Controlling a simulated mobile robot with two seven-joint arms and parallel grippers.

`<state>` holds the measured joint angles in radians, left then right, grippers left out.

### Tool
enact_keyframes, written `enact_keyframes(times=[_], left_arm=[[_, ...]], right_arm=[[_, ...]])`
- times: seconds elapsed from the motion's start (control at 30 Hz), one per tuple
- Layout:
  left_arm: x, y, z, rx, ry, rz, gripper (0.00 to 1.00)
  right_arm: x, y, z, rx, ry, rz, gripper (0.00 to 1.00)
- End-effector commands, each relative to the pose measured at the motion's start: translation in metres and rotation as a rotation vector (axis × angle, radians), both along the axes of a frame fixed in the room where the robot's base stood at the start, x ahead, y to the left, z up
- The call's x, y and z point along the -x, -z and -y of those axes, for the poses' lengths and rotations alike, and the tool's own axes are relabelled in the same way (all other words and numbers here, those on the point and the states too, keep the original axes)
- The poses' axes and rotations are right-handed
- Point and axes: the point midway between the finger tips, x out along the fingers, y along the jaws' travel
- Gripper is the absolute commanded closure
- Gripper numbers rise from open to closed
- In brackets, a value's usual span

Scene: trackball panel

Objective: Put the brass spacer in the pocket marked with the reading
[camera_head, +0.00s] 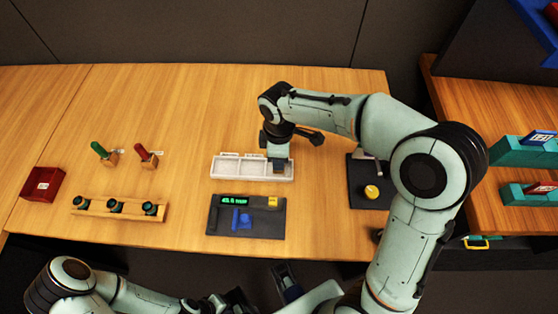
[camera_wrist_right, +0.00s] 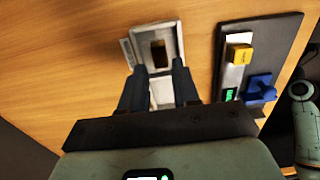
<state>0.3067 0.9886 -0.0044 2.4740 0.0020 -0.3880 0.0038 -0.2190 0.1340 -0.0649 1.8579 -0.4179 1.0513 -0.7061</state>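A white tray (camera_head: 225,168) with several pockets stands mid-table. My right gripper (camera_head: 279,166) points down over its right end. In the right wrist view my right gripper (camera_wrist_right: 158,88) has its fingers apart, with the tray (camera_wrist_right: 172,32) beyond them. A dark brown rectangular piece (camera_wrist_right: 158,51), possibly the brass spacer, shows in a pocket beyond the fingertips, apart from them. The black gauge panel (camera_head: 218,224) has a lit green display (camera_head: 235,200) whose digits I cannot read surely. My left gripper (camera_head: 286,279) is low at the front edge, partly cut off.
The gauge panel carries a yellow block (camera_head: 273,202) and a blue part (camera_head: 241,219). A black plate with a yellow round piece (camera_head: 371,191) is at right. A wooden rack (camera_head: 92,205), red and green handled tools and a red bin (camera_head: 43,184) stand left. Bare table lies between.

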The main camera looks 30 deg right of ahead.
Motion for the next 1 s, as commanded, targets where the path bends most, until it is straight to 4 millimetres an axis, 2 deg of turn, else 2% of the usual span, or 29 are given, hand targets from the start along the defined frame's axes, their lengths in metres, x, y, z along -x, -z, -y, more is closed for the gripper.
enact_keyframes(times=[0.03,0.2,0.4,0.57,1.0], left_arm=[[0.0,-0.003,0.0,0.0,0.0,-0.001,1.0],[-0.001,-0.009,0.0,0.001,0.001,-0.002,1.0],[-0.002,-0.013,0.0,0.0,0.0,0.0,1.0],[-0.002,-0.014,0.0,0.0,0.001,0.0,1.0],[-0.002,-0.014,0.0,0.001,0.001,0.001,1.0]], right_arm=[[-0.001,-0.015,0.0,-0.001,0.0,0.006,0.69],[-0.001,-0.051,0.0,0.0,0.0,0.005,0.69],[0.0,-0.076,0.0,0.0,0.0,0.001,0.69],[0.0,-0.083,0.0,-0.001,0.0,-0.001,0.69],[0.0,-0.082,0.0,0.001,0.0,-0.001,0.69]])
